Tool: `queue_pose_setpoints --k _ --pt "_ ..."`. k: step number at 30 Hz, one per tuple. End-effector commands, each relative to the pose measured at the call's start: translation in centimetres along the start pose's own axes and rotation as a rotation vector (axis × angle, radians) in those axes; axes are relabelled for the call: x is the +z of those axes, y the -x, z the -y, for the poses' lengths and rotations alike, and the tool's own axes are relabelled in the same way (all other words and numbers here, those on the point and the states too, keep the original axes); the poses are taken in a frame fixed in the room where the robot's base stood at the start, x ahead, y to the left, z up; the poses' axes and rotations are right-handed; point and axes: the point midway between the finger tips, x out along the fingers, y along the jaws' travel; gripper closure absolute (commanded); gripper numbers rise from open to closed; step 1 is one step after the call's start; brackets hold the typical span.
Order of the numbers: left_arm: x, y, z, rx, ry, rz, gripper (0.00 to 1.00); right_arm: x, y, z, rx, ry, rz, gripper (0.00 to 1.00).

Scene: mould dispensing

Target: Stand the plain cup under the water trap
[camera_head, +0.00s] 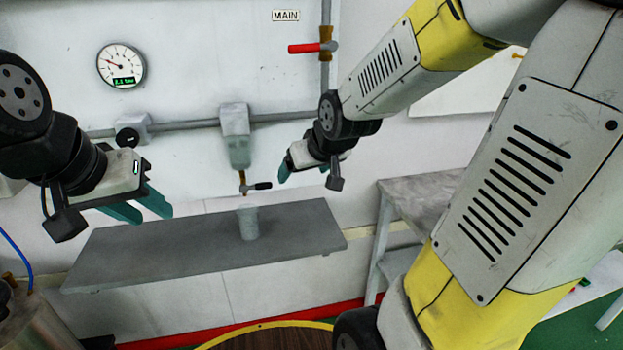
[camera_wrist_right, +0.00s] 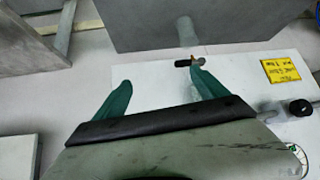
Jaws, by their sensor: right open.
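The plain grey cup (camera_head: 248,222) stands upright on the grey shelf (camera_head: 150,253), apparently below the outlet and small black-handled valve of the water trap (camera_head: 235,135); exact alignment cannot be told. The cup also shows upside down in the right wrist view (camera_wrist_right: 186,31). My right gripper (camera_head: 284,175) is to the right of the trap, above the shelf. Its teal fingers are spread and empty in the right wrist view (camera_wrist_right: 164,100), clear of the cup; one finger partly hides the trap. My left gripper (camera_head: 154,216) is open and empty above the shelf's left part.
A pipe (camera_head: 185,125) runs along the wall to the trap. A pressure gauge (camera_head: 121,65) is at upper left, a red-handled valve (camera_head: 312,47) above right. A grey stand (camera_head: 415,197) is right of the shelf. The shelf is otherwise bare.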

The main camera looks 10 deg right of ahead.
Motion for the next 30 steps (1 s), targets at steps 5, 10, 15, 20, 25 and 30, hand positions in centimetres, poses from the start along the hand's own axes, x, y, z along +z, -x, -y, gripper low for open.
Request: queue_pose_setpoints --k 5,10,15,20,25,30 --pt "0.0 0.0 0.0 0.000 0.000 0.000 0.64 3.0 8.3 1.0 -0.018 -0.103 0.080 0.17" --pt "0.0 0.0 0.0 0.000 0.000 0.000 0.64 6.2 13.0 2.4 -0.053 -0.163 0.147 0.17" --pt "0.0 0.0 0.0 0.000 0.000 0.000 0.64 7.6 14.8 3.0 -0.070 -0.183 0.178 0.17" --pt "0.0 0.0 0.0 0.000 0.000 0.000 0.64 7.7 14.8 3.1 -0.072 -0.185 0.182 0.17" --pt "0.0 0.0 0.0 0.000 0.000 0.000 0.64 7.7 14.8 3.0 -0.071 -0.184 0.181 0.17" --pt "0.0 0.0 0.0 0.000 0.000 0.000 0.64 7.7 14.8 3.0 -0.071 -0.184 0.181 0.17"
